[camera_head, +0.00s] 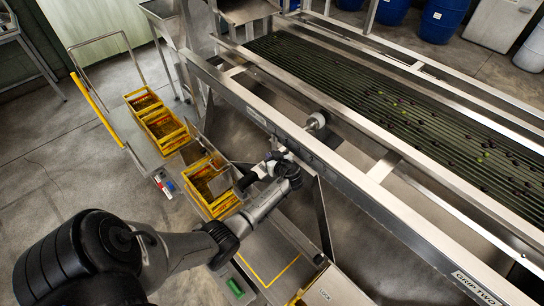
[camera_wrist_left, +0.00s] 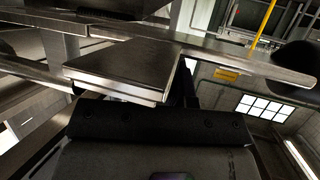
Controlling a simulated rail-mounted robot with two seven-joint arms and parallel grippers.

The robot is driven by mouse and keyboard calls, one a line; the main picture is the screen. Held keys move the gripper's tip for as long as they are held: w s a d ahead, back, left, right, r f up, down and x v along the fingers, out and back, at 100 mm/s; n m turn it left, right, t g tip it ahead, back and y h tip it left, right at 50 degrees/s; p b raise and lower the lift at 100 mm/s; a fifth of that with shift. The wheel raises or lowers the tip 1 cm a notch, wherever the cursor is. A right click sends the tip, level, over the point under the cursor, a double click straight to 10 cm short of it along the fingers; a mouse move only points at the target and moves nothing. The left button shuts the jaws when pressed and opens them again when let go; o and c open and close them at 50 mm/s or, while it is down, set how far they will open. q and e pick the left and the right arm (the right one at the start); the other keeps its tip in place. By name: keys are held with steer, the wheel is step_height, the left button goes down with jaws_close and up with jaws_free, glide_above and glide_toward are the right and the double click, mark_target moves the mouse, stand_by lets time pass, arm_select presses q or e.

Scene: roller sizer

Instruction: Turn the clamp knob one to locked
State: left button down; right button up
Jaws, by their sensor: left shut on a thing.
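My left gripper (camera_head: 280,158) is at the side of the sizer's long steel frame rail (camera_head: 262,108), in the middle of the head view. It is shut on a small part there, which I take to be clamp knob one; the gripper hides most of it, and its turned position cannot be read. A round grey metal piece on a short shaft (camera_head: 317,121) stands just above and right of the gripper, apart from it. In the left wrist view the dark gripper body (camera_wrist_left: 160,128) fills the bottom, with a flat steel plate (camera_wrist_left: 125,68) close in front. My right gripper is not in view.
Yellow crates (camera_head: 163,126) stand on a trolley to the left, one (camera_head: 210,186) close to my left forearm. Dark rollers (camera_head: 400,110) carry small fruit on the right. A label reading GRIP TWO (camera_head: 475,288) is on the near rail. Open floor lies at far left.

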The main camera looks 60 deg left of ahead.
arm_select(q)
steer(key=m+t, duration=0.3)
steer(key=shift+h, duration=0.3)
steer(key=m+t+h+p, duration=0.1)
steer(key=m+t, duration=0.1)
steer(key=t, duration=0.1)
steer(key=shift+s+r+m, duration=0.1)
steer(key=shift+m, duration=0.3)
steer(key=m+t+h+p, duration=0.2)
steer(key=m+t, duration=0.1)
steer(key=shift+r+h, duration=0.1)
steer(key=shift+h, duration=0.3)
steer(key=shift+m+t+h+p, duration=0.7)
steer(key=shift+m+h+p, duration=0.2)
steer(key=shift+m+p, duration=0.1)
steer(key=shift+f+m+t+h+p, duration=0.2)
steer(key=shift+m+t+h+p, duration=0.1)
steer(key=shift+m+h+p, duration=0.25)
steer(key=c, duration=1.1)
jaws_free()
